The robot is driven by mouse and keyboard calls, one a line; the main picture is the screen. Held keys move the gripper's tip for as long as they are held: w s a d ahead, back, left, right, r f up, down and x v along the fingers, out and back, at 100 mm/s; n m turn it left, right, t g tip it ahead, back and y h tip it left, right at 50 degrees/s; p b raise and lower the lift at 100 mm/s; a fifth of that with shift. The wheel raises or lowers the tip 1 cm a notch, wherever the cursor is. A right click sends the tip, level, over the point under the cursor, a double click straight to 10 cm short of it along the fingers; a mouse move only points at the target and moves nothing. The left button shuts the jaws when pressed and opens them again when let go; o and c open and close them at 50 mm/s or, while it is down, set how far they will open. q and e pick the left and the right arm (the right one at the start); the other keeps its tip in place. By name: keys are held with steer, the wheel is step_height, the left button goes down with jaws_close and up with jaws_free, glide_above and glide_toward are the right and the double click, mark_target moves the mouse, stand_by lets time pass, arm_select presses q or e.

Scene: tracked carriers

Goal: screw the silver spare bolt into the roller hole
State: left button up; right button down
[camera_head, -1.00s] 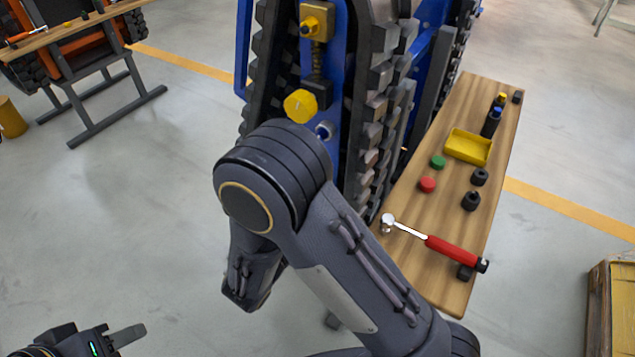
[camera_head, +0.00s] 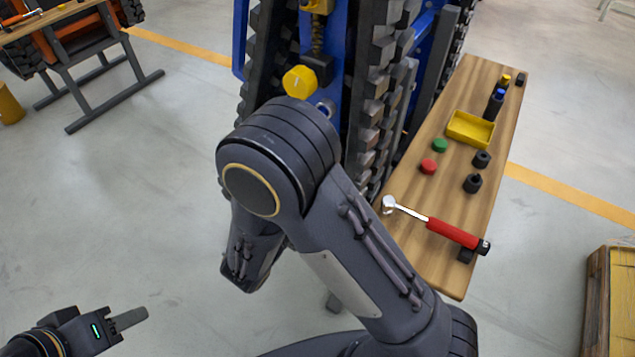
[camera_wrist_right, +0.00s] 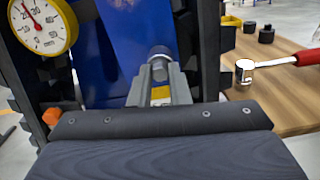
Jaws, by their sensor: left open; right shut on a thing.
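In the right wrist view my right gripper (camera_wrist_right: 160,88) is shut on the silver bolt (camera_wrist_right: 159,72), of which only a small grey part shows between the fingertips. The bolt points at a round metal-rimmed roller end (camera_wrist_right: 160,53) on the blue carrier frame, and the two look in line. I cannot tell whether the bolt is inside the hole. In the head view the roller end (camera_head: 325,108) shows just above my right arm's elbow, which hides the right gripper. My left gripper (camera_head: 128,321) is open and empty over the floor at lower left.
A wooden bench (camera_head: 440,255) at right holds a red-handled ratchet (camera_head: 452,233), a yellow tray (camera_head: 470,128), red and green caps, and black sockets. Black track links (camera_head: 375,110) flank the blue frame (camera_head: 337,65). Open floor lies left.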

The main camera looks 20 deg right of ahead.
steer(key=m+b, duration=0.7)
steer(key=m, duration=0.1)
steer(key=m+b, duration=1)
steer(key=b, duration=0.2)
steer(key=shift+r, duration=0.1)
steer(key=shift+b, duration=0.3)
